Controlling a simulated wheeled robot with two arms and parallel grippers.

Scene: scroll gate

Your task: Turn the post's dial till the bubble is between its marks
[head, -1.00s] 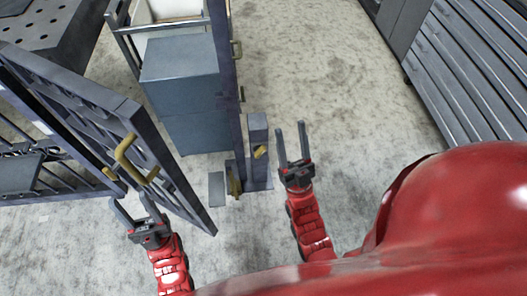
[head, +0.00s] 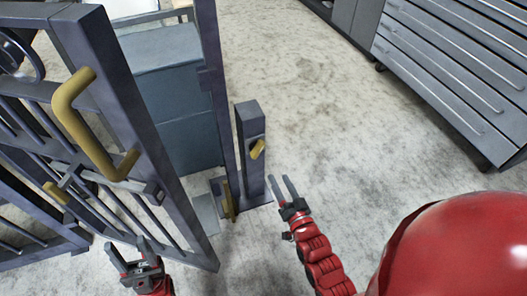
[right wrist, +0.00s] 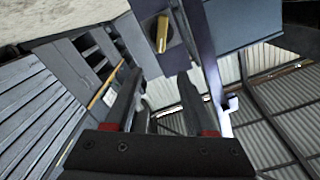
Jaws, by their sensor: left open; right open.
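The short dark post (head: 249,123) stands beside the tall gate upright, with a brass dial handle (head: 257,149) on its side. In the right wrist view the brass handle (right wrist: 162,33) sits on a dark round dial, tilted slightly from upright. I cannot make out the bubble or its marks in either view. My right gripper (head: 279,180) is open and empty, just right of and below the dial in the head view, apart from it. Its open fingers (right wrist: 158,84) also show in the right wrist view. My left gripper (head: 125,246) is open and empty below the barred gate.
The barred gate (head: 112,75) with a large brass handle (head: 75,125) fills the left. A brass lever (head: 228,198) is low at the post's foot. A blue-grey cabinet (head: 170,75) stands behind the gate. Drawers (head: 450,70) stand at the upper right. The floor (head: 320,100) between is clear.

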